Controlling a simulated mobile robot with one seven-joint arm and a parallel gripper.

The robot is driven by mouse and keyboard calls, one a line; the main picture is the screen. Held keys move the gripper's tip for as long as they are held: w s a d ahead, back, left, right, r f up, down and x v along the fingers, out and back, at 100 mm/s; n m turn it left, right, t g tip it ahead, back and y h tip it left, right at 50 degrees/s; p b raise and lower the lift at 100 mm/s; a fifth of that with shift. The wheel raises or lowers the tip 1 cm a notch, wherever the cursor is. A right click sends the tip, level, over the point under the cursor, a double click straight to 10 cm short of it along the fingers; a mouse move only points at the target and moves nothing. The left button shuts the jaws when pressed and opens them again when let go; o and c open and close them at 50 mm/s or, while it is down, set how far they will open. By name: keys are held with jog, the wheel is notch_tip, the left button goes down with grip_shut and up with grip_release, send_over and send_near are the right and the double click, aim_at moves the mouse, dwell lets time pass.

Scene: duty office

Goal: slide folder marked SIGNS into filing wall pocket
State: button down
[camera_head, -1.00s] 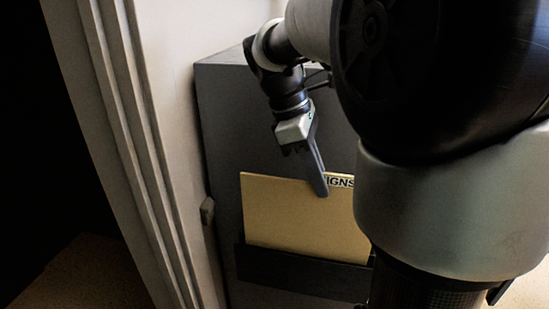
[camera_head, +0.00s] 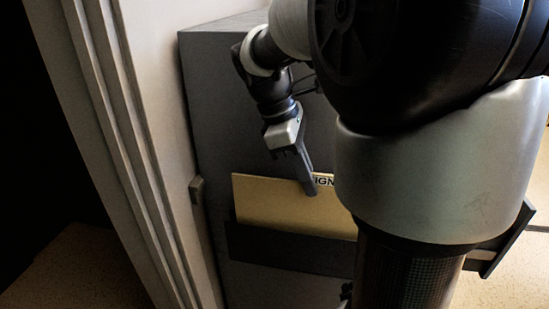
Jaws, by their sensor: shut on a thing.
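The tan folder (camera_head: 275,207) stands upright, with part of its black-on-white label showing the letters "IGN" beside my finger. Its lower part is hidden behind the front wall of the dark wall pocket (camera_head: 285,250), so it sits partly inside. My gripper (camera_head: 311,188) is shut on the folder's top edge near the label. My arm hides the folder's right side and part of the pocket.
The pocket is on a dark grey panel (camera_head: 213,110). A pale door frame (camera_head: 150,150) with a small dark catch (camera_head: 196,190) stands close on the left. Speckled floor (camera_head: 90,270) shows at lower left and at right.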

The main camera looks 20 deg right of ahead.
jog(key=shift+f+b, duration=1.05)
jog(key=shift+f, duration=1.25)
jog(key=c, duration=1.9)
grip_release()
jog(key=shift+o, duration=0.2)
notch_tip(320, 180, up, 7)
jog(key=p, duration=0.7)
jog(key=shift+s, duration=0.1)
